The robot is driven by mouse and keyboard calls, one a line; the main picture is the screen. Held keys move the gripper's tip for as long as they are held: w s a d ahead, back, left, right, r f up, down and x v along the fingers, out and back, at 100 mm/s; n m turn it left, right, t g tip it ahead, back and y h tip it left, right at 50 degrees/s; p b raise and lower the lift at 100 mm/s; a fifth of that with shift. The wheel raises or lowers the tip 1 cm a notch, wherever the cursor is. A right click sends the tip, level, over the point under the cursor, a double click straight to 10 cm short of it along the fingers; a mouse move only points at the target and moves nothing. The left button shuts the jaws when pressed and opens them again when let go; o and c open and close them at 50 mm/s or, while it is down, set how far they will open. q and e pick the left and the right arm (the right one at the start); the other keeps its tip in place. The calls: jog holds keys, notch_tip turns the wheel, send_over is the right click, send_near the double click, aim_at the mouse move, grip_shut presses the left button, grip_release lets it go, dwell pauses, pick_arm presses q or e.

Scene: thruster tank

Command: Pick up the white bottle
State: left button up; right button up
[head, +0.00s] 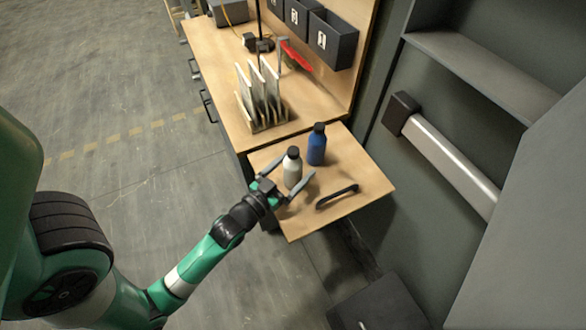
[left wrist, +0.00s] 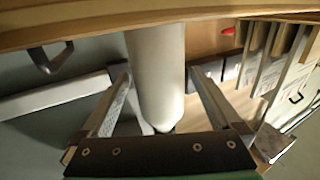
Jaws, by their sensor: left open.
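The white bottle (head: 292,170) with a black cap stands upright on the small wooden side shelf (head: 375,185). My left gripper (head: 297,165) is open, with one finger on either side of the bottle. In the left wrist view the white bottle (left wrist: 157,70) lies between the two spread fingers of the left gripper (left wrist: 162,80). Gaps show between the bottle and both fingers there. My right gripper is not in view.
A blue bottle (head: 317,147) with a black cap stands close behind the white one. A black handle-shaped object (head: 337,195) lies to the right. A rack of upright plates (head: 262,98) stands on the workbench (head: 222,70). Grey bins (head: 333,42) hang behind.

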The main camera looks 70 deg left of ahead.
pick_arm(q)
grip_shut()
dwell(0.4)
jog(key=shift+r, duration=0.15)
